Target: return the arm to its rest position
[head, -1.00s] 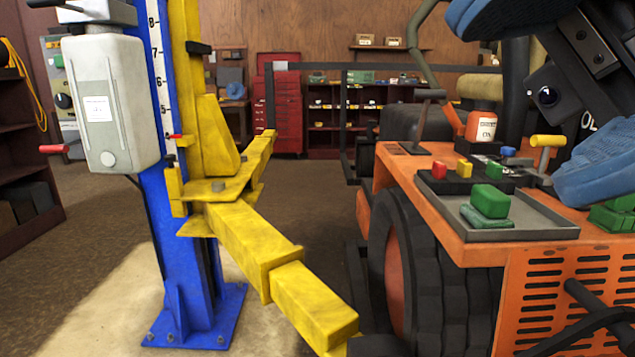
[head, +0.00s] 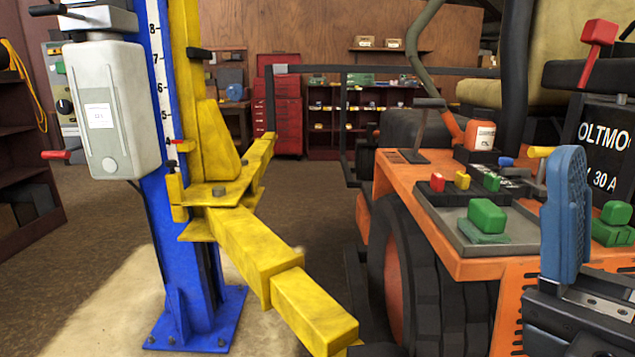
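My gripper (head: 566,215) is at the lower right of the head view, in front of the orange mower (head: 453,262). A blue ribbed finger points up from its black body, beside the grey tray on the mower. A second finger cannot be made out apart from it, so the gap between the fingers is hidden. No object shows in the gripper. The rest of my arm is mostly outside the picture.
A blue lift post (head: 185,270) with a yellow lift arm (head: 250,250) stands left of the mower. The tray (head: 470,236) holds a green block (head: 487,215). A red-headed lever (head: 598,35) rises at the upper right. Open floor lies behind the post.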

